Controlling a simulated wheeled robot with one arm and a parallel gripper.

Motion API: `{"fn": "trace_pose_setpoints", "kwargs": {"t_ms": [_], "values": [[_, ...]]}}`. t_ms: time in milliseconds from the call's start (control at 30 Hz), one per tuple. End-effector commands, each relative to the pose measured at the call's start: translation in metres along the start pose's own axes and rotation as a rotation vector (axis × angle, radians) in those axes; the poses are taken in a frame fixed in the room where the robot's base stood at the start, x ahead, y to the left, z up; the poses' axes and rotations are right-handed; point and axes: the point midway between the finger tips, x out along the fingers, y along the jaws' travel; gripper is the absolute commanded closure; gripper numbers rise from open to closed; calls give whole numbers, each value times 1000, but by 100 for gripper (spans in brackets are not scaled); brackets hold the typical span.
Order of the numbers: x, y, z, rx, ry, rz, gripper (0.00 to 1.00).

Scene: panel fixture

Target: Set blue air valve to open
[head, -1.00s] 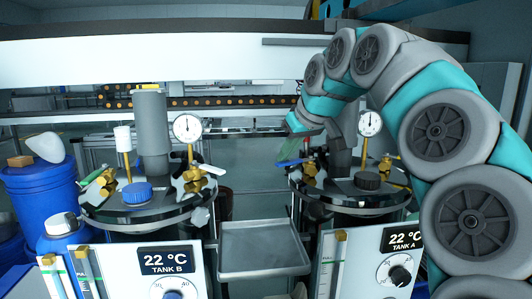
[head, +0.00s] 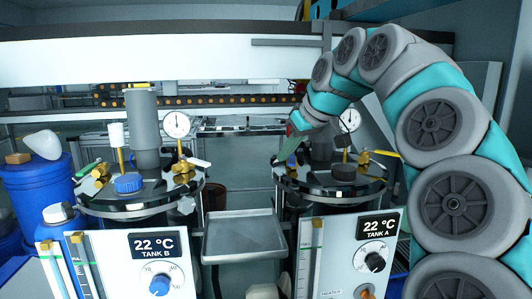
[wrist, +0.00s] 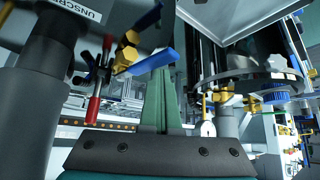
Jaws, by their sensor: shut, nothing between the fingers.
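In the wrist view a brass valve (wrist: 126,52) carries a blue lever (wrist: 153,62), which slants across the picture. My gripper (wrist: 160,72) has its green fingers shut and empty, with the tips close beside the blue lever; I cannot tell whether they touch it. A red-handled valve (wrist: 94,108) hangs close by on the left. In the head view my gripper (head: 290,148) is over the left side of the tank A lid (head: 345,190).
A dark column (wrist: 35,100) stands left of the fingers in the wrist view. Tank B (head: 140,205) is at left, with a metal tray (head: 245,237) between.

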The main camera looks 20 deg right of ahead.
Motion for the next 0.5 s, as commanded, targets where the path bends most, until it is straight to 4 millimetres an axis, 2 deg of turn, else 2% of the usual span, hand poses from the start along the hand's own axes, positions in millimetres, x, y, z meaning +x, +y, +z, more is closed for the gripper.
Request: {"fn": "trace_pose_setpoints", "kwargs": {"t_ms": [500], "values": [[-10,16,13,4,-2,4,100]]}}
